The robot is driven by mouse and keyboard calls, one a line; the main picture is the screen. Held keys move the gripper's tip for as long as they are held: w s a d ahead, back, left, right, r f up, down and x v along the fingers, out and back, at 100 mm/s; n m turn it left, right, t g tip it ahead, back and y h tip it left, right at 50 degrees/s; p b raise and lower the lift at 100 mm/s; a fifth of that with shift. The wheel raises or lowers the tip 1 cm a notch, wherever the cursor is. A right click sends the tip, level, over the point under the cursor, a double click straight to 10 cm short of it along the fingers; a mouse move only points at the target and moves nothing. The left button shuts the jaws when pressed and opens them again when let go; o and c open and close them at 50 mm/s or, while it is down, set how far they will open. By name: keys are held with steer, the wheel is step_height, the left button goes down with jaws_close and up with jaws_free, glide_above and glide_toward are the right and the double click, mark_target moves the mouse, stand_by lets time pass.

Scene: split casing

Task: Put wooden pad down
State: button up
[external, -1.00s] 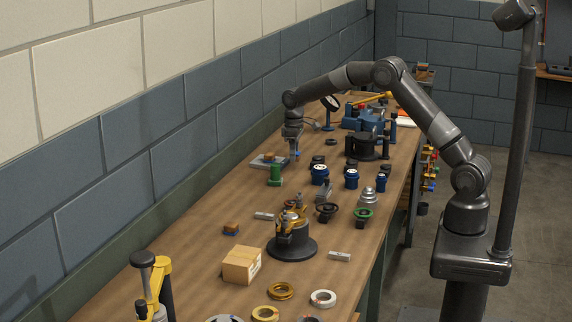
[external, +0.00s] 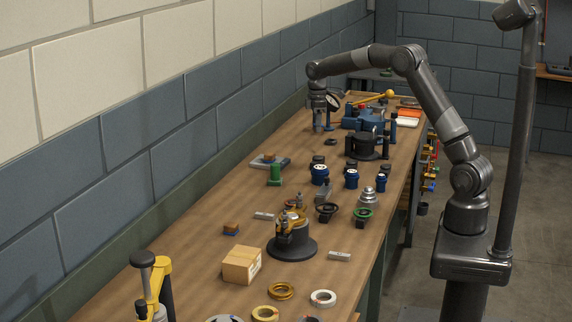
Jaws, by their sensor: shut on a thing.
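My gripper (external: 318,126) is low over the far part of the bench, left of the blue vise (external: 366,120). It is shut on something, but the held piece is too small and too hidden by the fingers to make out. I cannot tell whether it touches the bench top. A small brown block (external: 270,156) that looks like wood lies on a grey plate (external: 284,164), nearer than my gripper and apart from it. Another brown and blue block (external: 231,229) lies further forward on the bench.
A round dial (external: 333,102) stands just behind and right of my gripper. A cardboard box (external: 241,265) is at the front. The bench between gripper and grey plate is clear.

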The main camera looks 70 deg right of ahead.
steer(key=w+r+n, duration=0.2)
steer(key=w+n, duration=0.1)
steer(key=n, duration=0.9)
glide_above(277, 161)
step_height(277, 161, down, 5)
steer(key=shift+a+f, duration=0.1)
steer(key=shift+f, duration=1.85)
steer(key=shift+f, duration=0.1)
steer(key=shift+f, duration=0.35)
steer(key=o, duration=1)
